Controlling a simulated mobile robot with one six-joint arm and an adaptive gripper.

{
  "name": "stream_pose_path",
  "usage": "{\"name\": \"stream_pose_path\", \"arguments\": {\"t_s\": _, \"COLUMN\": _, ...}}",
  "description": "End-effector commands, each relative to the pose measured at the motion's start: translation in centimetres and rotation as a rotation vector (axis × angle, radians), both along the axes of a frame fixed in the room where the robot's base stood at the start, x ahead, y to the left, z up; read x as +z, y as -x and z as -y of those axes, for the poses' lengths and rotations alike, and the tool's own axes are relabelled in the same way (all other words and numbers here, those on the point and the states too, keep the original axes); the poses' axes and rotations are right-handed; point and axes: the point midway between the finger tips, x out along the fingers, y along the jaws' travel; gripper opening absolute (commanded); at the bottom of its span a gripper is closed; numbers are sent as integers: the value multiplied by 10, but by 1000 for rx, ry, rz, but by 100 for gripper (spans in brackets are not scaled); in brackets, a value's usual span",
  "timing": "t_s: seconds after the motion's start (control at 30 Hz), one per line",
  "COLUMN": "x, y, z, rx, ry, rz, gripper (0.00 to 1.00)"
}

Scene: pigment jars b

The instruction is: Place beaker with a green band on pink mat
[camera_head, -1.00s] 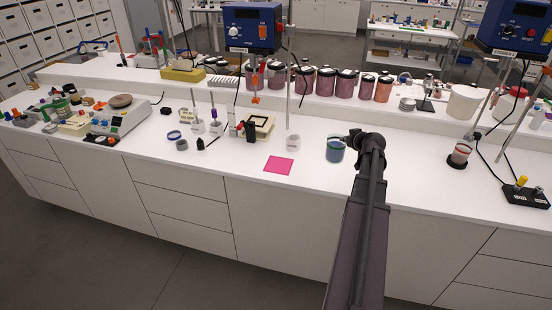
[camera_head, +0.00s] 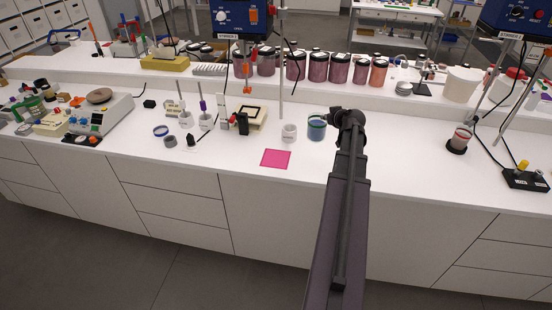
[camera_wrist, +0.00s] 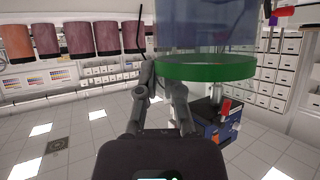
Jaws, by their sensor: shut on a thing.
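The beaker with a green band (camera_head: 316,130) holds blue content and is to the right of and behind the pink mat (camera_head: 275,158) in the head view. My gripper (camera_head: 332,119) is at the beaker's right side and is shut on it. In the wrist view the beaker's green band (camera_wrist: 205,68) fills the upper right, close to my gripper's fingers (camera_wrist: 168,80). The pink mat lies bare near the bench's front edge. I cannot tell the exact height of the beaker above the bench.
A small white jar (camera_head: 289,133) stands just left of the beaker. A stirrer stand rod (camera_head: 282,80) rises behind it. Several dark-lidded jars (camera_head: 317,67) line the back shelf. A beaker with red content (camera_head: 460,140) stands on the right.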

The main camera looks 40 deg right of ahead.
Motion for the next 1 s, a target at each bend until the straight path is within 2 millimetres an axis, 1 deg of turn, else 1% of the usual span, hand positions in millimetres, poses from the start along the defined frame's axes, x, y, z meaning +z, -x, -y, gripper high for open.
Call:
{"name": "stream_pose_path", "arguments": {"t_s": 0.2, "x": -1, "y": 0, "z": -1, "rx": 2, "ry": -1, "rz": 0, "gripper": 0}}
{"name": "stream_pose_path", "arguments": {"t_s": 0.37, "x": -10, "y": 1, "z": -13, "rx": 29, "ry": -3, "rz": -2, "gripper": 0}}
{"name": "stream_pose_path", "arguments": {"t_s": 0.47, "x": -21, "y": 2, "z": -28, "rx": 68, "ry": -4, "rz": -7, "gripper": 0}}
{"name": "stream_pose_path", "arguments": {"t_s": 0.57, "x": -34, "y": 4, "z": -49, "rx": 123, "ry": -7, "rz": -11, "gripper": 0}}
{"name": "stream_pose_path", "arguments": {"t_s": 0.8, "x": -67, "y": 9, "z": -110, "rx": 286, "ry": -6, "rz": -12, "gripper": 0}}
{"name": "stream_pose_path", "arguments": {"t_s": 0.9, "x": -77, "y": 12, "z": -131, "rx": 348, "ry": -5, "rz": -9, "gripper": 0}}
{"name": "stream_pose_path", "arguments": {"t_s": 1.0, "x": -84, "y": 14, "z": -147, "rx": 394, "ry": -2, "rz": -6, "gripper": 0}}
